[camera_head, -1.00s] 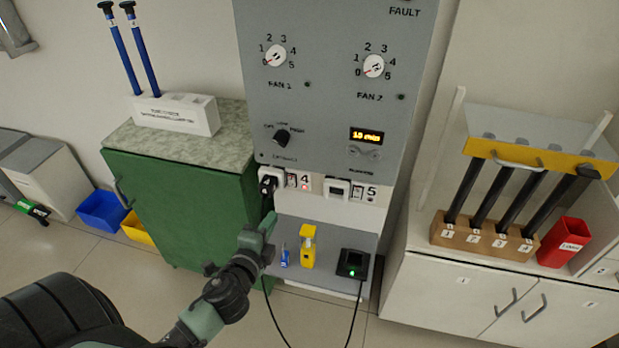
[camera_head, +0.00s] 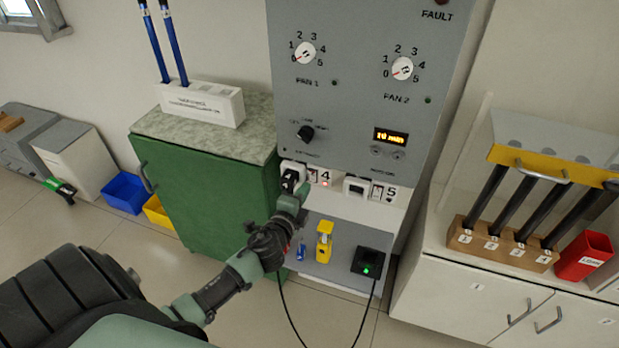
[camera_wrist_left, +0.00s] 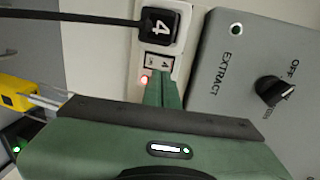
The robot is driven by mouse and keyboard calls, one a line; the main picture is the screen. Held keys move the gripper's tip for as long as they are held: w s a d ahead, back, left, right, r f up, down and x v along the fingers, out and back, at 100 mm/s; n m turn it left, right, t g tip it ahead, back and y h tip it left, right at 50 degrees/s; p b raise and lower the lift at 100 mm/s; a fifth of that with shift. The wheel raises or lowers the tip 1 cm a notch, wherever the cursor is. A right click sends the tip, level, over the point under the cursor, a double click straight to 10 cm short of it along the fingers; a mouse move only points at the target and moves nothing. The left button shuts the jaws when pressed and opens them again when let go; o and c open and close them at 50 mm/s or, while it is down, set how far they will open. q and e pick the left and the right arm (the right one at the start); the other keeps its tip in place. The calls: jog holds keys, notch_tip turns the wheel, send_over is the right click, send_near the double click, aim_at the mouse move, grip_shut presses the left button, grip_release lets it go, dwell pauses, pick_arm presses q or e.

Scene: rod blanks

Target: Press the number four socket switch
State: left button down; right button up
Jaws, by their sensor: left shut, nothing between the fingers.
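The number four socket holds a black plug marked 4 (camera_head: 291,179), which also shows at the top of the left wrist view (camera_wrist_left: 160,28). The small number four switch (camera_head: 312,175) sits just right of the plug in the head view; in the left wrist view the switch (camera_wrist_left: 159,62) is below the plug. A red light (camera_wrist_left: 144,79) glows beside it. My left gripper (camera_head: 302,192) is shut and empty, just below the switch. In the left wrist view its green fingertips (camera_wrist_left: 163,80) point at the switch's lower edge; whether they touch cannot be told. My right gripper is out of view.
The number five socket (camera_head: 356,187) is to the right. A cable hangs from there. A green cabinet (camera_head: 210,190) stands left. The extract knob (camera_wrist_left: 272,91) is close right.

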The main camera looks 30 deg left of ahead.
aim_at(313, 173)
pick_arm(q)
jog(key=shift+w+a+r+p, duration=0.1)
jog(key=shift+w+a+p, duration=0.05)
jog(key=shift+w, duration=0.55)
jog(key=shift+w+a+r+p, duration=0.1)
jog(key=shift+w+a+p, duration=0.1)
jog(key=shift+w, duration=0.55)
jog(key=shift+w+a+p, duration=0.15)
jog(key=shift+w, duration=0.55)
jog(key=shift+w+a+r, duration=0.1)
jog(key=shift+w+r, duration=0.2)
jog(key=shift+w, duration=0.05)
jog(key=shift+f, duration=0.15)
jog(key=shift+s, duration=0.1)
